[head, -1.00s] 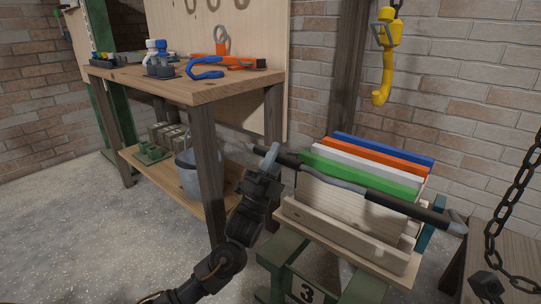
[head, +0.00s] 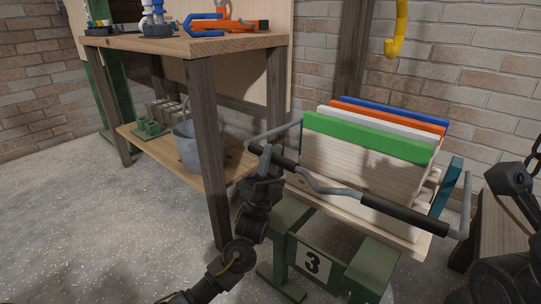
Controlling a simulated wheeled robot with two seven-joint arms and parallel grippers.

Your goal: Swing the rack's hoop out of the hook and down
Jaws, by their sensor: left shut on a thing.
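The rack (head: 340,150) is a wooden holder with blue, orange, white and green-topped boards standing in it. Its hoop (head: 335,190) is a bent grey bar with black grips, with grey side arms at both ends. The hoop lies low across the rack's front, below the green board. My left gripper (head: 268,157) is shut on the hoop near its left black grip. The yellow hook (head: 401,35) hangs above and behind the rack, apart from the hoop, its top cut off by the picture edge. Part of my right arm shows at the right edge; its gripper does not.
The wooden workbench (head: 190,45) stands at the left with clamps on top and a grey bucket (head: 190,145) on its lower shelf. Green trestles (head: 290,240), one marked 3, stand below the rack. The floor at the lower left is clear.

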